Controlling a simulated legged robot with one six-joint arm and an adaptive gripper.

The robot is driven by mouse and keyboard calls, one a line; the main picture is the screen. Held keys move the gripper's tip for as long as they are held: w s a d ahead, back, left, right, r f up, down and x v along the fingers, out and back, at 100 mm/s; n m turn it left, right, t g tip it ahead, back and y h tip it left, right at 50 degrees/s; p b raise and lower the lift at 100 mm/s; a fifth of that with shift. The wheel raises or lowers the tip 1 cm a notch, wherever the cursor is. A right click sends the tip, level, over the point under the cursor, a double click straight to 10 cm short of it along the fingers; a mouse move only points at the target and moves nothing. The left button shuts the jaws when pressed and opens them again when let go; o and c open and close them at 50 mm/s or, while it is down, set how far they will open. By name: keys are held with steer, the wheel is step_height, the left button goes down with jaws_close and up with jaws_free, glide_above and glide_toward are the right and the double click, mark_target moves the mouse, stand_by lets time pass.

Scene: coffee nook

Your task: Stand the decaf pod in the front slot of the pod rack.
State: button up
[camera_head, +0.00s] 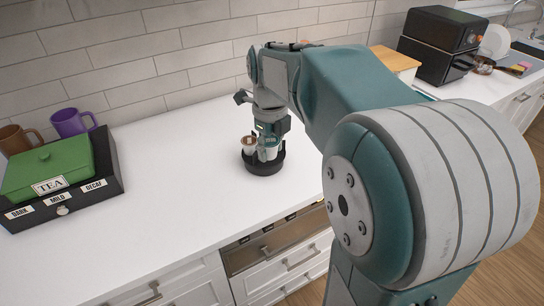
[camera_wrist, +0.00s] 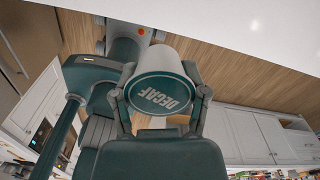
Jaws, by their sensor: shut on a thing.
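The decaf pod (camera_wrist: 160,92) is a pale cup with a teal lid marked DECAF; the wrist view shows it between both fingers of my gripper (camera_wrist: 163,100). In the head view my gripper (camera_head: 268,140) points down over the round black pod rack (camera_head: 264,168). The decaf pod (camera_head: 270,153) shows there just below the fingers, at the rack's right side. A white pod with a brown top (camera_head: 249,146) stands in the rack to its left. The fingers and pods partly hide the slots, so I cannot tell if the decaf pod is seated.
A black drawer box (camera_head: 108,190) labelled DARK, MILD and DECAF stands at left, with a green TEA box (camera_head: 50,168) on top. Purple (camera_head: 72,122) and brown (camera_head: 18,139) mugs are behind. The white counter (camera_head: 165,215) is clear between box and rack.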

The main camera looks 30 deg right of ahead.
steer(key=w+d+f, duration=0.1)
steer(key=w+f, duration=0.1)
steer(key=w, duration=0.1)
steer(key=w+d+f, duration=0.2)
steer(key=w+f, duration=0.1)
steer(key=w+d+f, duration=0.2)
steer(key=shift+w+f, duration=0.15)
steer(key=shift+w, duration=0.25)
steer(key=shift+w+d+f, duration=0.15)
steer(key=shift+w+f, duration=0.15)
steer(key=shift+f, duration=0.15)
steer(key=shift+w+d+f, duration=0.1)
steer(key=shift+w+f, duration=0.05)
steer(key=shift+f, duration=0.75)
steer(key=shift+w+f, duration=0.1)
steer(key=shift+f, duration=0.8)
steer(key=shift+f, duration=0.1)
steer(key=o, duration=0.8)
